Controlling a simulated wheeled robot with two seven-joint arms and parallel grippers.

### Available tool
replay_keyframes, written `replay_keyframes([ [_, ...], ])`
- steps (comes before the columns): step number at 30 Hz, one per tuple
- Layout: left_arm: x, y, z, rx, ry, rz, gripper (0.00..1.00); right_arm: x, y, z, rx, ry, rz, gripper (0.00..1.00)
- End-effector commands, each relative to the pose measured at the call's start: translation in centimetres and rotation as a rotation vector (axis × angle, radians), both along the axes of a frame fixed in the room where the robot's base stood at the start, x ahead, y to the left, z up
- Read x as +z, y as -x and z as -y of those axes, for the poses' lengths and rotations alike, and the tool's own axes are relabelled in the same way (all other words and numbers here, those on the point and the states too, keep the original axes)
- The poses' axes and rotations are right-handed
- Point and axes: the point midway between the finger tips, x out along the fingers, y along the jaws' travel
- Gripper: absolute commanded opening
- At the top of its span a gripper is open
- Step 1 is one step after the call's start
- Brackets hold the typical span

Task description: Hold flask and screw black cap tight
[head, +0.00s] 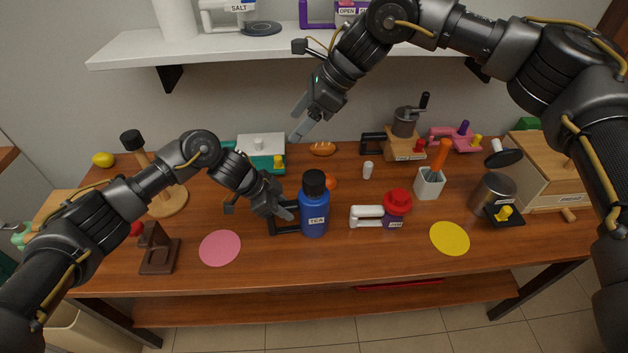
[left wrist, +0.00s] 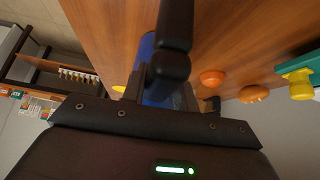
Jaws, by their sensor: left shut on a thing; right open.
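The blue flask (head: 314,217), labelled TEA, stands upright on the table with a black handle (head: 284,231) on its left side. The black cap (head: 314,183) sits on top of the flask; how tight it is cannot be told. My left gripper (head: 287,211) is shut on the flask's handle, just left of the body. In the left wrist view the blue flask body (left wrist: 148,48) shows partly behind black parts. My right gripper (head: 299,128) is open and empty, raised above and behind the flask, apart from the cap.
A pink disc (head: 220,248) lies left of the flask and a yellow disc (head: 450,238) to the right. A red-topped container with a white handle (head: 396,202) stands close right of the flask. An orange (head: 331,183) lies behind it. A white shelf (head: 270,46) overhangs the back.

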Motion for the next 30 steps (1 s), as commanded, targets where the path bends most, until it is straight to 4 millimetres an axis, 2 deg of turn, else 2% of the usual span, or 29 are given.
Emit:
replay_keyframes([
  [3, 0.0, 0.0, 0.0, 0.001, 0.000, -0.001, 0.00, -3.1, 1.1, 2.6, 0.028, 0.161, -0.007, 0.68],
  [6, 0.0, 0.0, 0.0, 0.001, 0.000, -0.001, 0.00, -4.8, 1.7, 4.4, 0.045, 0.255, -0.014, 0.68],
  [12, 0.0, 0.0, 0.0, 0.001, 0.000, -0.001, 0.00, -6.1, 2.2, 6.1, 0.056, 0.338, -0.022, 0.68],
  [20, 0.0, 0.0, 0.0, 0.001, 0.000, -0.001, 0.00, -6.8, 2.2, 6.1, 0.057, 0.343, -0.024, 0.68],
  [30, 0.0, 0.0, 0.0, 0.000, 0.000, 0.000, 0.00, -11.1, 2.3, 4.7, 0.058, 0.341, -0.025, 0.68],
])
